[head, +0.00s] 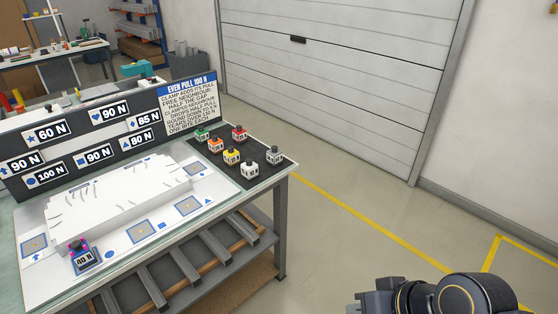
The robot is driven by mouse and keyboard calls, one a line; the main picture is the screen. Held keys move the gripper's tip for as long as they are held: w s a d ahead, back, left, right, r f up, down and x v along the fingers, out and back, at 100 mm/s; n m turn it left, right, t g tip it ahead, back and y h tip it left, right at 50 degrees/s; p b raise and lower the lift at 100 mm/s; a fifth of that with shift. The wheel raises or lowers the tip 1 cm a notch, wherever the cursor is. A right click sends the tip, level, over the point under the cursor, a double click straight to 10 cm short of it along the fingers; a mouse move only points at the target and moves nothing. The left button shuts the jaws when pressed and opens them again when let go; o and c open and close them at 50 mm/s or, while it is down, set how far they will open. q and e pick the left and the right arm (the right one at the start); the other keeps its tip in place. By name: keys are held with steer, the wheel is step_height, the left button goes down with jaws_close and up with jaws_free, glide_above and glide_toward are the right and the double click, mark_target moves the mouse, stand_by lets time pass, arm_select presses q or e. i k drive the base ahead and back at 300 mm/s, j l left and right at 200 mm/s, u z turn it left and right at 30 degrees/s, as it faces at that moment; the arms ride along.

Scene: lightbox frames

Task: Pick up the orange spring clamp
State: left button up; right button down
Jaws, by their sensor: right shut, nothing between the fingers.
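The orange spring clamp (215,145) is small and stands on the black mat (222,172) at the right end of the table. It stands between a green clamp (201,133) and a yellow clamp (232,156), with a red clamp (239,134) to its right. My right gripper (368,302) is at the bottom edge, right of the table and far from the orange clamp. It is shut and empty, and partly cut off by the frame. My left gripper is out of view.
White (250,170) and dark-topped (274,155) clamps share the mat. A stepped white block (120,195) fills the table's middle. A magenta clamp with a 40 N tag (85,260) is at its front. Signboards (188,105) stand behind. The floor to the right is clear.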

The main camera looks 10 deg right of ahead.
mark_target(215, 148)
steer(key=i+l+z, duration=0.1)
steer(key=i+l, duration=0.2)
steer(key=i, duration=0.2)
steer(key=i+l, duration=0.3)
steer(key=i, duration=0.25)
steer(key=i+l+z, duration=0.15)
steer(key=i, duration=0.35)
steer(key=i+l+z, duration=0.1)
steer(key=i+l, duration=0.2)
steer(key=i, duration=0.25)
